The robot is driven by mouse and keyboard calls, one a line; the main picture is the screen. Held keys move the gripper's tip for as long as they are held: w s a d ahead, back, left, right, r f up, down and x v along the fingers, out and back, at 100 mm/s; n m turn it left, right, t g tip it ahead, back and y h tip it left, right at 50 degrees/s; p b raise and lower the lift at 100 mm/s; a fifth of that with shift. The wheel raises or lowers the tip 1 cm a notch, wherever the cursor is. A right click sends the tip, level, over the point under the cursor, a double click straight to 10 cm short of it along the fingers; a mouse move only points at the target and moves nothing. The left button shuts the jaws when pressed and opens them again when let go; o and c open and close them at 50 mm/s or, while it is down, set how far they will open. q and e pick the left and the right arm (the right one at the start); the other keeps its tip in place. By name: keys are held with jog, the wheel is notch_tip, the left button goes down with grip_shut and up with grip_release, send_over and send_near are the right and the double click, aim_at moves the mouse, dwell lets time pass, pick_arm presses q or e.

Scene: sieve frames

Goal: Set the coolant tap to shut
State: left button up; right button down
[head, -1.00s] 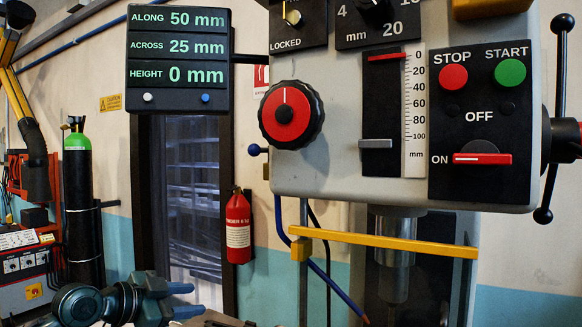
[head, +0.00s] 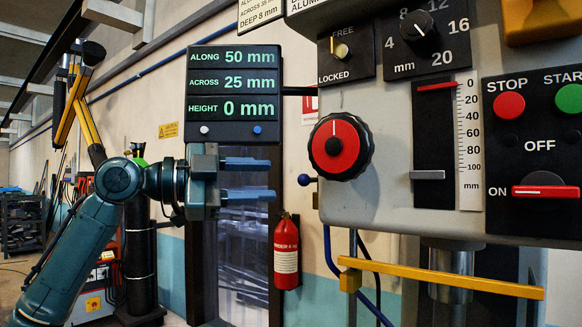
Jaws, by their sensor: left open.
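I cannot make out a part labelled as the coolant tap. A small blue ball-ended handle (head: 305,180) sticks out from the left side of the grey machine head; it may be the tap, and its setting cannot be read. A blue hose (head: 328,246) runs down below it. My left gripper (head: 268,179) is open and empty, its two blue fingers pointing right, level with the blue ball. In the picture a small gap lies between the fingertips and the ball; the depth between them is unclear. My right gripper is not in view.
The readout panel (head: 234,83) is just above my left gripper. The red dial (head: 340,146), depth slider (head: 428,174) and red power switch (head: 545,191) are on the machine front. A yellow bar (head: 440,277) crosses below. A fire extinguisher (head: 286,253) hangs behind.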

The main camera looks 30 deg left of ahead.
pick_arm(q)
jog(key=p+x, duration=0.2)
jog(key=x, duration=0.3)
jog(key=shift+w+d, duration=0.25)
jog(key=shift+c, duration=0.3)
grip_shut()
